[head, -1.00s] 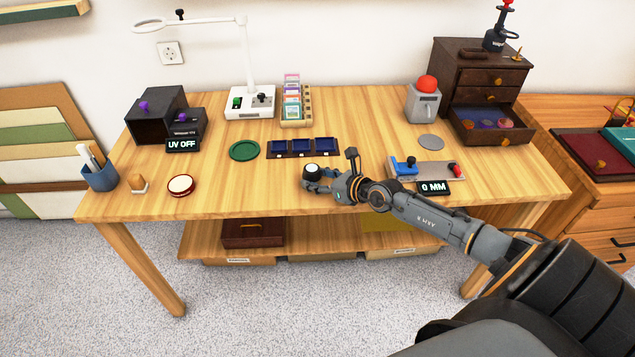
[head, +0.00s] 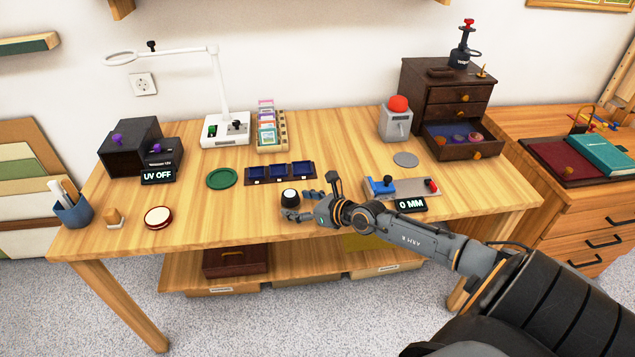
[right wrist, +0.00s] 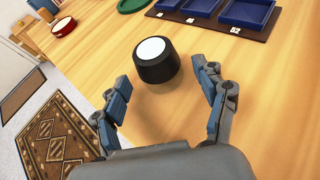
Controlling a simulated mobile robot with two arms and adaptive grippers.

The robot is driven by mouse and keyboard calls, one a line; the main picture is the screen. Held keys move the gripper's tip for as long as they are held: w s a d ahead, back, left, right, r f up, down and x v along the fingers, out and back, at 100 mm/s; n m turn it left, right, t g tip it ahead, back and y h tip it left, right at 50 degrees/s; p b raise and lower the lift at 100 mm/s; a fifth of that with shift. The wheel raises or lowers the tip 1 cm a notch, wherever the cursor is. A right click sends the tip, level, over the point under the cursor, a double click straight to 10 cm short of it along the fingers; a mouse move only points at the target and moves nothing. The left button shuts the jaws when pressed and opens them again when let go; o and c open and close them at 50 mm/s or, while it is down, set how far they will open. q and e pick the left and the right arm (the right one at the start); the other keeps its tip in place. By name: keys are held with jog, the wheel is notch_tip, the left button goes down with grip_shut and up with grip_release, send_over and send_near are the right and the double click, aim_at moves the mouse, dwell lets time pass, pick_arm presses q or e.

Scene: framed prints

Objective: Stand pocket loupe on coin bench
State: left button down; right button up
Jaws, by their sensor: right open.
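The pocket loupe, a short black cylinder with a white top (head: 290,195), stands upright on the wooden coin bench (head: 350,140) near its front edge. It also shows in the right wrist view (right wrist: 158,62), standing on the bare wood just ahead of my gripper. My right gripper (right wrist: 165,88) is open, with one blue-padded finger on each side and slightly behind the loupe. A gap shows between the loupe and each finger, so it looks free. In the head view my right gripper (head: 298,209) is low beside the loupe. My left gripper is not in view.
Behind the loupe lies a dark blue-lined tray (head: 280,172) and a green round mat (head: 222,178). A red-rimmed round tin (head: 158,217) is to the left. A blue-ended gauge (head: 382,187) lies right, near my forearm. Bare wood surrounds the loupe.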

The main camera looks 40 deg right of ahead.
jog(key=p+v, duration=0.1)
jog(key=v, duration=0.8)
jog(key=shift+f, duration=0.1)
jog(key=shift+v, duration=0.95)
